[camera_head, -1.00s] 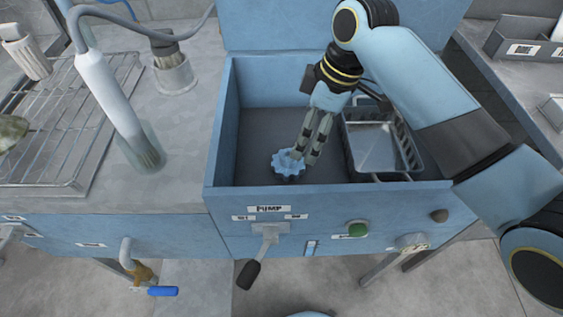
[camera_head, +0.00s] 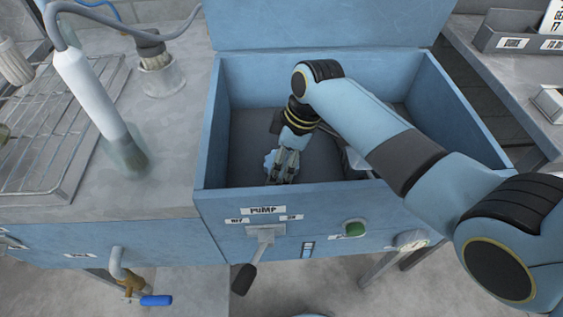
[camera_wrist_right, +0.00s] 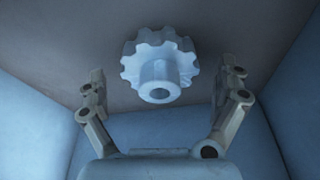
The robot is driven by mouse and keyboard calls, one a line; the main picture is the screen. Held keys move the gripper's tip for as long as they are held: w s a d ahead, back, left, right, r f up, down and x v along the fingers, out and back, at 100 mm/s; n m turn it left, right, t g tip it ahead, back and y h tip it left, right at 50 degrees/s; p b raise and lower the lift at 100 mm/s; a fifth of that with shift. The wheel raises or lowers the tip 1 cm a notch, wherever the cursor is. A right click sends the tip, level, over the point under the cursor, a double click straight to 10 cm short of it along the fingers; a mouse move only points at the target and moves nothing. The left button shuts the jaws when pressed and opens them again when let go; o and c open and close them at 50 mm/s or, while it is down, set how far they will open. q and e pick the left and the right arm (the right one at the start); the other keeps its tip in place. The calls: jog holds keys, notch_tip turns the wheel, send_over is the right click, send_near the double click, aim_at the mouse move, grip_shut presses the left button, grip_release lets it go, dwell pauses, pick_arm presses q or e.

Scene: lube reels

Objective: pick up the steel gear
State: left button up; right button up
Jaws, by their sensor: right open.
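The steel gear (camera_head: 269,162) lies on the floor of the blue pump tank, near the tank's front left, partly hidden by my right gripper in the head view. In the right wrist view the gear (camera_wrist_right: 160,62) is a toothed wheel with a hub and a bore facing the camera. My right gripper (camera_head: 284,178) reaches down into the tank beside the gear. In the wrist view its two fingers (camera_wrist_right: 166,92) are spread wide, one on each side of the gear, and neither touches it. My left gripper is not in view.
The tank's walls (camera_head: 215,110) enclose the gripper, with the front wall close to it. A wire basket (camera_head: 355,160) in the tank is mostly hidden behind my right arm. A rack (camera_head: 50,135) and a white brush-ended tube (camera_head: 95,95) stand on the left worktop.

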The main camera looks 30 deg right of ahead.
jog(key=shift+c, duration=0.4)
jog(key=shift+r, duration=0.1)
jog(key=c, duration=1.7)
notch_tip(320, 180, up, 4)
jog(key=shift+w, duration=0.1)
jog(key=s+d+r, duration=0.5)
jog(key=d+r, duration=0.2)
jog(key=d, duration=0.3)
jog(key=shift+s+d+p, duration=0.2)
jog(key=shift+p, duration=0.2)
